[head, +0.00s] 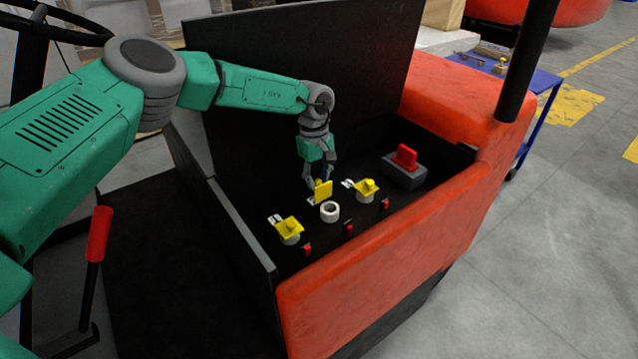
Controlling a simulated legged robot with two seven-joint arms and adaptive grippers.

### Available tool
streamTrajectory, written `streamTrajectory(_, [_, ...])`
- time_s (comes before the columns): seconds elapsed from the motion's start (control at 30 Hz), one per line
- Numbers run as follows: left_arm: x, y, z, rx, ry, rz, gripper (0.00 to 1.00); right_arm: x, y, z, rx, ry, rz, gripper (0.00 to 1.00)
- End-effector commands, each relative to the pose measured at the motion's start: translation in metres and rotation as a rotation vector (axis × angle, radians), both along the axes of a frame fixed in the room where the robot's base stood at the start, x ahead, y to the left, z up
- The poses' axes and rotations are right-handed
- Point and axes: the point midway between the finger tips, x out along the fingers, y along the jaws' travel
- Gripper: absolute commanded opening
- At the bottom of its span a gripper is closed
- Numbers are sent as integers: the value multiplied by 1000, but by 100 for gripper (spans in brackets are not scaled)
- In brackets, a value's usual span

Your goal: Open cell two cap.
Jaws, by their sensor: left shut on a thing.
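Three battery cells with white necks sit in a row in the dark bay. The middle white neck (330,211) is open at the top, with a dark hole showing. Its yellow cap (323,192) stands tilted up just behind the neck. My left gripper (318,184) reaches down from behind and is shut on this cap; its fingertips are partly hidden by it. The left yellow cap (289,225) and the right yellow cap (367,187) sit on their necks. My right gripper is not in view.
Small red terminals (349,229) line the front of the cells. A grey block with a red connector (405,157) stands at the bay's right. The raised black lid (375,60) is behind, and the red body wall (400,250) is in front.

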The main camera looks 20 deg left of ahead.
Motion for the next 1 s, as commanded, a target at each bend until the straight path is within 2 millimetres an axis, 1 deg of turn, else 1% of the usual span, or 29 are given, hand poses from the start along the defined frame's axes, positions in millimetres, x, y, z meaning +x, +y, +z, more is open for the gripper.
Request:
streamTrajectory(0.07, [3, 1, 4, 0, -10, 2, 0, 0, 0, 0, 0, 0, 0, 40])
streamTrajectory(0.1, [3, 1, 4, 0, -10, 2, 23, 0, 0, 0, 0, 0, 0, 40])
streamTrajectory(0.13, [3, 1, 4, 0, -10, 3, 34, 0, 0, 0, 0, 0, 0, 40])
streamTrajectory(0.17, [3, 1, 4, 0, -10, 3, 41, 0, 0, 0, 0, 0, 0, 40])
streamTrajectory(0.43, [1, 0, 2, 1, -6, 2, 41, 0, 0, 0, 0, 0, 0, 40])
streamTrajectory(0.57, [1, -1, 4, 14, -12, 0, 41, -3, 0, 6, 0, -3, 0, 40])
streamTrajectory(0.67, [-1, -4, 7, 46, -27, -1, 41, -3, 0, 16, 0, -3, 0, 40])
streamTrajectory(0.9, [-6, -14, 12, 192, -112, -7, 41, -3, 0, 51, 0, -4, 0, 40])
streamTrajectory(1.0, [-8, -18, 11, 258, -152, -8, 41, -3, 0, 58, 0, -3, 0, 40])
